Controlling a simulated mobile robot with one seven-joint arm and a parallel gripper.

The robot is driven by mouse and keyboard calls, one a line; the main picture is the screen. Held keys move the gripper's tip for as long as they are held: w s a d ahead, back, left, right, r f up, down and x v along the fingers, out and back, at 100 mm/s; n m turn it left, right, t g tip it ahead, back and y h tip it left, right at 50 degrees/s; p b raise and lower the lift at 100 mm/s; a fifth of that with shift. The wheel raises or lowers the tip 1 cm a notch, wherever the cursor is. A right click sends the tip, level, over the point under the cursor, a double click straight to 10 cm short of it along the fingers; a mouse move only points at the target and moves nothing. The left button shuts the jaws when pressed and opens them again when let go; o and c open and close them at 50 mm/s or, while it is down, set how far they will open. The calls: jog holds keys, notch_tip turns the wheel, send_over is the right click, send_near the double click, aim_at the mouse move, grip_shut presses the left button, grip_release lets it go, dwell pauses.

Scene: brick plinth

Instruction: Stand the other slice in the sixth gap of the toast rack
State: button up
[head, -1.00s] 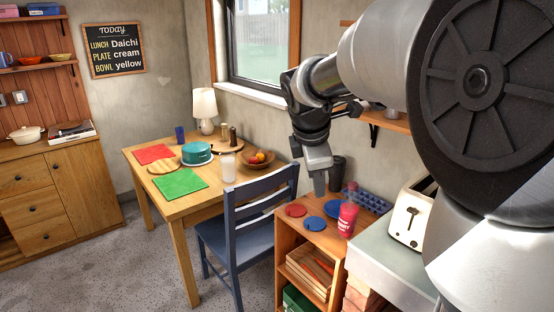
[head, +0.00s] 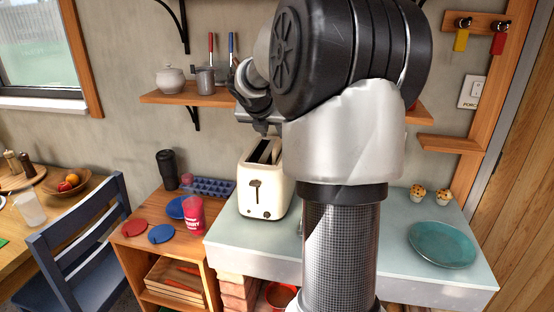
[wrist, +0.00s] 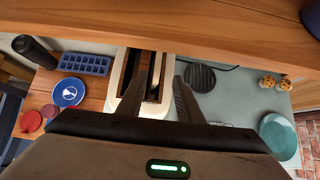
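The cream toaster (head: 264,190) stands on the pale counter, its dark slots facing up. In the wrist view the toaster (wrist: 117,92) lies below and between my fingers. A thin light strip shows in its slots; I cannot tell whether it is a slice or the divider. My gripper (wrist: 156,82) is open, its two fingers apart with nothing seen held between them. In the head view my arm hides most of it above the toaster. I cannot make out a toast rack or a clear slice; a dark ribbed round thing (wrist: 200,78) lies right of the toaster.
A wooden wall shelf (head: 190,97) hangs close behind my arm and crosses the top of the wrist view. A teal plate (head: 443,244) and two muffins (head: 431,194) are on the counter's right. A red cup (head: 194,215) and a blue ice tray (head: 209,187) stand left of the toaster.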

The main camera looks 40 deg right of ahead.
aim_at(277, 143)
jog(key=x, duration=0.5)
jog(key=b+x, duration=0.1)
jog(key=x, duration=0.3)
jog(key=shift+w+d+f, duration=0.15)
jog(key=shift+w, duration=0.25)
grip_shut()
